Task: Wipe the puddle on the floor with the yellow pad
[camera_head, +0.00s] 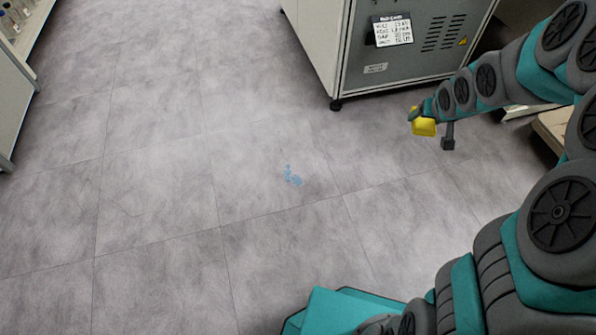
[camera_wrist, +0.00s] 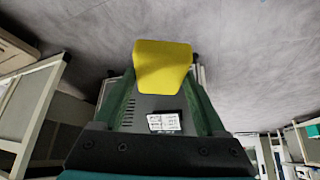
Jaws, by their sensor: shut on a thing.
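The puddle (camera_head: 292,177) is a small patch of light blue spots on the grey tiled floor, near the middle of the head view. The yellow pad (camera_head: 424,127) is at the end of my arm, to the right of the puddle and apart from it. In the wrist view the yellow pad (camera_wrist: 163,66) sits between the two fingers of my gripper (camera_wrist: 163,85), which is shut on it. In the head view my gripper (camera_head: 420,118) is partly hidden by the pad and the wrist. The puddle does not show in the wrist view.
A grey cabinet on casters (camera_head: 410,50), with a label and vents, stands at the top, behind my gripper. A white bench (camera_head: 18,95) stands at the left edge. A wooden-looking piece (camera_head: 552,128) is at the right edge. The floor around the puddle is clear.

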